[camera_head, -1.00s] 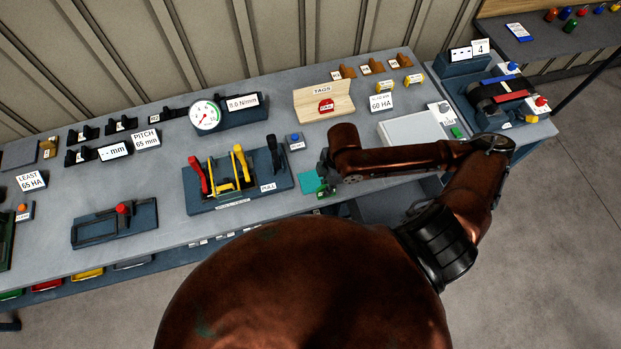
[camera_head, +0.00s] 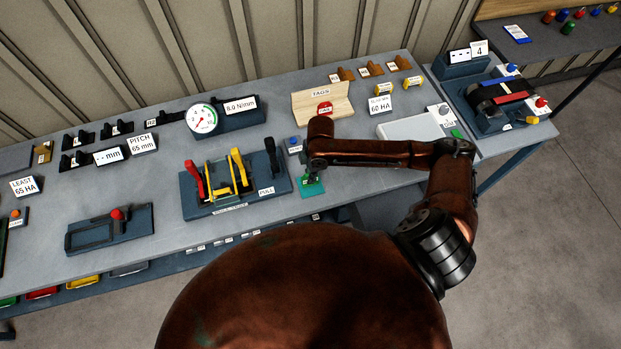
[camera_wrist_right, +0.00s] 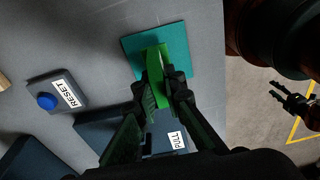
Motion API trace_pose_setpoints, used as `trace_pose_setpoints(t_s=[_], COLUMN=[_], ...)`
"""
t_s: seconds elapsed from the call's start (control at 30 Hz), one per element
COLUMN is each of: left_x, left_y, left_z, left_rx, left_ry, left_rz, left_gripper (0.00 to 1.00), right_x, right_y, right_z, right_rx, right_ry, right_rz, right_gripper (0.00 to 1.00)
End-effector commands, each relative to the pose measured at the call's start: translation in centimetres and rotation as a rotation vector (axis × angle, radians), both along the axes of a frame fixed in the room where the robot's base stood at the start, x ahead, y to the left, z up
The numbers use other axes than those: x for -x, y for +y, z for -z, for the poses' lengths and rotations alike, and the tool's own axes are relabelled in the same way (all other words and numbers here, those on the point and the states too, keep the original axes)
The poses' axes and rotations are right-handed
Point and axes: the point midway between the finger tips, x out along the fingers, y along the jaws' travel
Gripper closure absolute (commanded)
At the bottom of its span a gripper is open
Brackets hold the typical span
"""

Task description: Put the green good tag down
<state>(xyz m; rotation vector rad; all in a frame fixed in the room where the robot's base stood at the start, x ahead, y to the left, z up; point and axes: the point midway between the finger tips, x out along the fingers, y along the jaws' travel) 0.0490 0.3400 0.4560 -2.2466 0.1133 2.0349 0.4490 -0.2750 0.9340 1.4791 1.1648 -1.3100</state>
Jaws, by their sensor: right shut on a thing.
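The green good tag (camera_wrist_right: 155,66) is between the fingers of my right gripper (camera_wrist_right: 162,92) in the right wrist view. Its far end lies over the teal square pad (camera_wrist_right: 180,50) on the bench. I cannot tell whether the tag touches the pad. In the head view my right gripper (camera_head: 311,179) is over the pad (camera_head: 318,189), partly hidden by my arm. A dark two-fingered shape (camera_wrist_right: 292,103), perhaps my left gripper, shows small at the right of the wrist view. The left gripper is out of the head view.
The lever fixture (camera_head: 235,190) with its PULL label is just left of the pad. The RESET button box (camera_head: 295,146) stands behind it. The wooden TAGS rack (camera_head: 335,107) holds a red tag (camera_head: 325,108). The bench's front edge is close to the pad.

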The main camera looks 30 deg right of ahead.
Motion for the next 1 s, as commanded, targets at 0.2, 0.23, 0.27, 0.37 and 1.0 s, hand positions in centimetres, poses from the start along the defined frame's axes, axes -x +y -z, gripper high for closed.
trace_pose_setpoints(t_s=[0.2, 0.23, 0.27, 0.37, 1.0], left_x=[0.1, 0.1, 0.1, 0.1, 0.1], left_y=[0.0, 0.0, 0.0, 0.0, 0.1], left_z=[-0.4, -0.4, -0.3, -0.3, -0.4], left_rx=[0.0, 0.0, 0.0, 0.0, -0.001], left_ry=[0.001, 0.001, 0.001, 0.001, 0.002], left_rz=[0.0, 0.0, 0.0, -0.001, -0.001], left_gripper=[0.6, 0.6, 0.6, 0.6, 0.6], right_x=[0.1, 0.1, 0.1, 0.1, 0.1], right_y=[0.0, 0.0, 0.0, 0.0, 0.0], right_z=[2.0, 2.0, 2.0, 2.0, 2.2], right_rx=[0.0, 0.0, 0.0, 0.0, 0.0], right_ry=[0.001, 0.001, 0.001, 0.002, 0.002], right_rz=[0.0, -0.001, -0.001, 0.0, 0.0], right_gripper=[1.0, 1.0, 1.0, 1.0, 0.73])
